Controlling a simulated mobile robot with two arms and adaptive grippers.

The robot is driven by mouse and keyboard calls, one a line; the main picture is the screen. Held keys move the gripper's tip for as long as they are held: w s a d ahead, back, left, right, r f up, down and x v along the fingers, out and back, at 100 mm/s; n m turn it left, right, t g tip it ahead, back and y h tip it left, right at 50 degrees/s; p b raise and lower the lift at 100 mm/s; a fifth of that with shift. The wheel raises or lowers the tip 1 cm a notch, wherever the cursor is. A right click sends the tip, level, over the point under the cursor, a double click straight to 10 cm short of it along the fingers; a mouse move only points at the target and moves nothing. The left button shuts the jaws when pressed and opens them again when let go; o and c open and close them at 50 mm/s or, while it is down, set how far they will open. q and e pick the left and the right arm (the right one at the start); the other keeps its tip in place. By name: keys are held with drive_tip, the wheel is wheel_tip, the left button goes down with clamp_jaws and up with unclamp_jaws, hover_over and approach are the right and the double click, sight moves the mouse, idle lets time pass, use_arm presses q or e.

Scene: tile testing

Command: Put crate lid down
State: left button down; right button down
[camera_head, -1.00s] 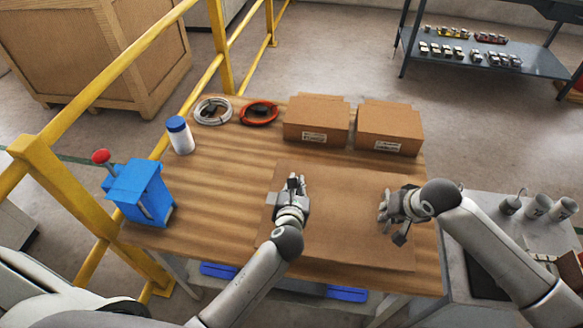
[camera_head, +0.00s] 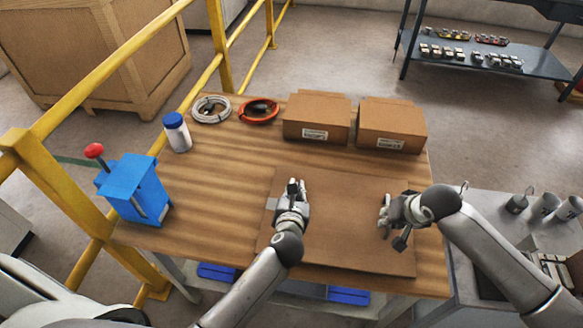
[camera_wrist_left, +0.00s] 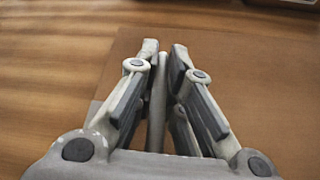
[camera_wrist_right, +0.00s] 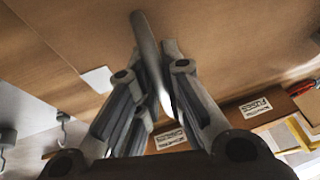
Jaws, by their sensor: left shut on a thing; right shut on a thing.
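The crate lid (camera_head: 340,235) is a flat brown panel over the front right of the wooden table, roughly level. I cannot tell whether it touches the tabletop. My left gripper (camera_head: 293,187) is over the lid's left part. In the left wrist view its fingers (camera_wrist_left: 165,65) are shut on a thin grey bar (camera_wrist_left: 157,105), which seems to be a lid handle. My right gripper (camera_head: 385,212) is at the lid's right part. In the right wrist view its fingers (camera_wrist_right: 155,75) are shut on a similar pale bar (camera_wrist_right: 143,35). The handles' bases are hidden.
Two cardboard boxes (camera_head: 316,118) (camera_head: 391,124) stand behind the lid. Cable coils (camera_head: 258,112), a white bottle (camera_head: 177,136) and a blue device (camera_head: 136,190) are on the table's left (camera_head: 215,205), where some wood is bare. A yellow railing (camera_head: 75,190) runs along the left. A grey side table (camera_head: 490,212) holds mugs.

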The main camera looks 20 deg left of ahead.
use_arm(q)
drive_tip(key=shift+f+b, duration=0.35)
drive_tip(key=shift+f, duration=0.1)
use_arm(e)
drive_tip(key=shift+f, duration=0.45)
use_arm(q)
drive_tip(key=c, duration=1.5)
unclamp_jaws()
use_arm(e)
drive_tip(key=c, duration=1.5)
unclamp_jaws()
drive_tip(key=shift+c, duration=0.2)
use_arm(q)
drive_tip(key=v, duration=1.2)
use_arm(e)
drive_tip(key=shift+r, duration=0.1)
use_arm(q)
drive_tip(key=shift+d, duration=0.1)
use_arm(e)
drive_tip(key=v, duration=1.2)
use_arm(q)
drive_tip(key=shift+s, duration=0.1)
use_arm(e)
drive_tip(key=shift+s+d, duration=0.15)
